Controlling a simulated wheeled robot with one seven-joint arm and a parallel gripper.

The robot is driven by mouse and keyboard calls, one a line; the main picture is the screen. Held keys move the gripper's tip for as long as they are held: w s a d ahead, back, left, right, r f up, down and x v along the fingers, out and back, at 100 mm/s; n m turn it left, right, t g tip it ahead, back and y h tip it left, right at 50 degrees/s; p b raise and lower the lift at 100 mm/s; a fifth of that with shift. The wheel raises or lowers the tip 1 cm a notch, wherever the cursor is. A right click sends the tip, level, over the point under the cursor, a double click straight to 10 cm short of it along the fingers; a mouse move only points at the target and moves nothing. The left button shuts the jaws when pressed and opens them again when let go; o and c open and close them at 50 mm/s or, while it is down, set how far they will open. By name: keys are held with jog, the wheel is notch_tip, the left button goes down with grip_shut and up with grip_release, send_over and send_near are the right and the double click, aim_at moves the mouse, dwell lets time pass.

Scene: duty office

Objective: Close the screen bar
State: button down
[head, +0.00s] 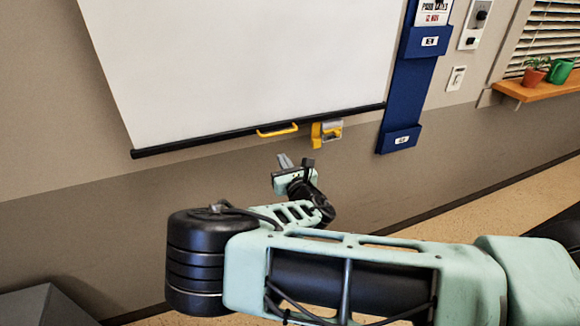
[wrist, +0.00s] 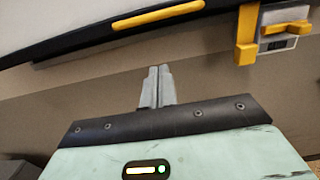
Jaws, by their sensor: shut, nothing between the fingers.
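The white projection screen (head: 245,60) hangs pulled down on the wall, with a black screen bar (head: 205,141) along its lower edge. The bar has a yellow handle (head: 277,130). The bar (wrist: 85,41) and handle (wrist: 158,14) also show at the top of the wrist view. A grey and yellow catch (head: 326,132) is on the wall just right of the handle, at the bar's lower edge; it shows at the upper right of the wrist view (wrist: 272,38). My gripper (head: 285,161) is shut and empty, below the handle and apart from it. Its fingertips (wrist: 158,70) point up towards the bar.
A blue wall rack (head: 408,90) hangs right of the screen. A dark box (head: 45,305) stands at the lower left.

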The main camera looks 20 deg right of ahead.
jog(key=shift+w+r+p, duration=0.65)
jog(key=shift+r+p, duration=0.1)
jog(key=shift+r, duration=0.25)
jog(key=shift+w+r+p, duration=0.65)
jog(key=shift+r+p, duration=0.05)
jog(key=shift+r, duration=0.3)
jog(key=shift+r, duration=0.1)
